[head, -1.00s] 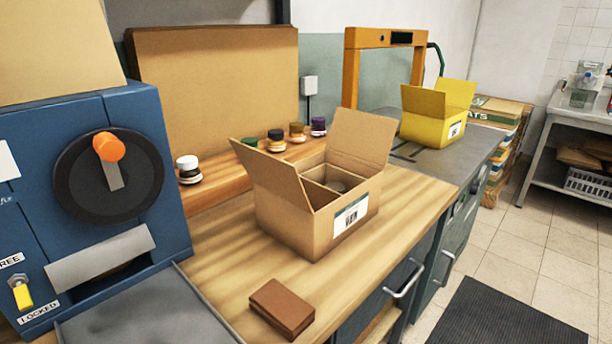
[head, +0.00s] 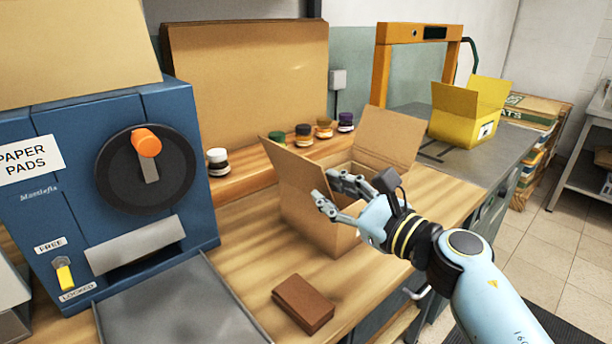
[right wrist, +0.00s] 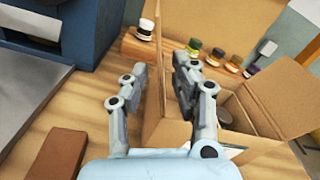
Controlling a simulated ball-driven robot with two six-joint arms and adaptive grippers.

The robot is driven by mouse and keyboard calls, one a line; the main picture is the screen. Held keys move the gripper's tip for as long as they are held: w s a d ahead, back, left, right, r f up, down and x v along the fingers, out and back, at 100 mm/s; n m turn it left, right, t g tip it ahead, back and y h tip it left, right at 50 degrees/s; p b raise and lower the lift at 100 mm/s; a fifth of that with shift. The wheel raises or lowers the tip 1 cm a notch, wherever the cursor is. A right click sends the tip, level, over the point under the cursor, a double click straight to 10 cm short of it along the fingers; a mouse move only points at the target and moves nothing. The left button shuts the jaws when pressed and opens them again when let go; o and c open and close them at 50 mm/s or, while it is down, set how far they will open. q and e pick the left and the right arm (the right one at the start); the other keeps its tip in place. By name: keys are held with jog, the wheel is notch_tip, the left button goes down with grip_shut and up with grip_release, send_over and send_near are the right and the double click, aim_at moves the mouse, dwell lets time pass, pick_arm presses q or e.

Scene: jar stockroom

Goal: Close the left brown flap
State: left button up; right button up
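The open brown box (head: 320,232) stands on the wooden worktop. Its left flap (head: 290,180) is raised and leans outward to the left. Its right flap (head: 392,138) also stands up. My right gripper (head: 334,193) reaches over the front of the box from the right, with its fingers spread. In the right wrist view, the left flap (right wrist: 158,108) lies between the fingers of the right gripper (right wrist: 158,75), one on each side. I cannot tell whether they touch it. A dark round lid (right wrist: 224,114) shows inside the box. My left gripper is not in view.
A blue machine (head: 60,170) with a metal tray stands at left. A brown block (head: 303,302) lies in front of the box. Several small jars (head: 303,136) line the ledge behind. A yellow box (head: 458,122) stands open at back right.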

aim_at(306, 176)
jog(key=x, duration=0.7)
jog(key=shift+s, duration=0.1)
jog(key=shift+c, duration=0.3)
grip_shut()
